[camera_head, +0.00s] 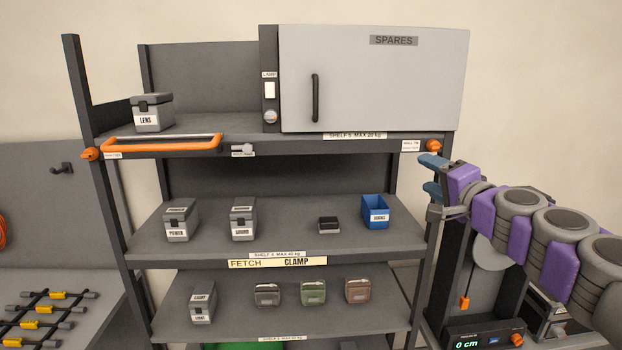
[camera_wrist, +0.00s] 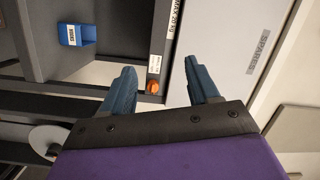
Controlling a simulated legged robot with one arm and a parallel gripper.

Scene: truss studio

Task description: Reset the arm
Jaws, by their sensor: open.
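My gripper (camera_head: 431,176) is at the right of the head view, beside the right post of the shelf rack (camera_head: 280,145). My arm, with purple and grey segments, reaches in from the right edge. In the wrist view the two blue fingers of my gripper (camera_wrist: 168,88) stand apart with nothing between them. An orange knob (camera_wrist: 154,87) on the rack shows beyond the fingers; it also shows in the head view (camera_head: 433,146). I cannot tell whether a finger touches the post.
The closed SPARES cabinet (camera_head: 370,80) fills the top right. A LENS case (camera_head: 152,112), POWER case (camera_head: 181,220), another grey case (camera_head: 243,218), a black box (camera_head: 329,225) and a blue bin (camera_head: 375,211) stand on shelves. A device reading 0 cm (camera_head: 482,335) sits below my arm.

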